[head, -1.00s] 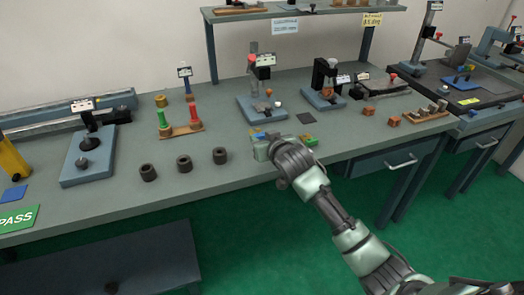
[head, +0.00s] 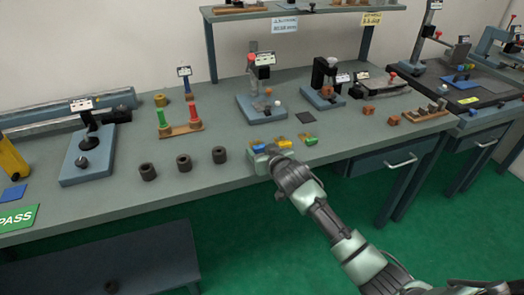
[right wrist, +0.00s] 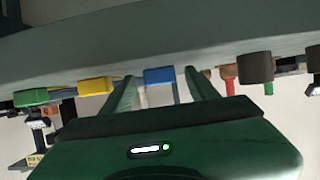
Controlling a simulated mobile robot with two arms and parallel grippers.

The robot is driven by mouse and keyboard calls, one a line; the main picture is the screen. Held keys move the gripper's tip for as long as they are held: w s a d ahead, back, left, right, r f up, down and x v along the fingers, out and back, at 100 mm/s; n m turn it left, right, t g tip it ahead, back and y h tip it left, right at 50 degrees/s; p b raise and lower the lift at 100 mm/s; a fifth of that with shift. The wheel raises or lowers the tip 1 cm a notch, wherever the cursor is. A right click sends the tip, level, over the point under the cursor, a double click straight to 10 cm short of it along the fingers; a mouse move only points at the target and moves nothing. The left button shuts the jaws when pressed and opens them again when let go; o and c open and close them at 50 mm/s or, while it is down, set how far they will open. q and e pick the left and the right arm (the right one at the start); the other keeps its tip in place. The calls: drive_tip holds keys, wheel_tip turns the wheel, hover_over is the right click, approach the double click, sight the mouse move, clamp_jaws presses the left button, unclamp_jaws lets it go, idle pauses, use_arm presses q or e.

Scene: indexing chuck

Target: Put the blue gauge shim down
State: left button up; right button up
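The blue gauge shim (head: 258,147) rests near the front edge of the bench, at the left end of a row with a yellow one (head: 285,144) and a green one (head: 309,140). My right gripper (head: 268,153) is at the bench edge, just in front of the blue shim. In the right wrist view, where the bench appears upside down, the blue shim (right wrist: 159,76) shows between the two spread fingers (right wrist: 160,80), with a gap on each side. The fingers appear empty. My left gripper is out of view.
Several dark round collars (head: 184,162) stand left of the shims. A dark square pad (head: 306,118) lies behind them. Fixtures with blue bases (head: 262,105) stand farther back. The bench front (head: 215,182) is bare near my gripper.

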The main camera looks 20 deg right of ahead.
drive_tip(key=shift+r, duration=0.15)
drive_tip(key=v, duration=1.2)
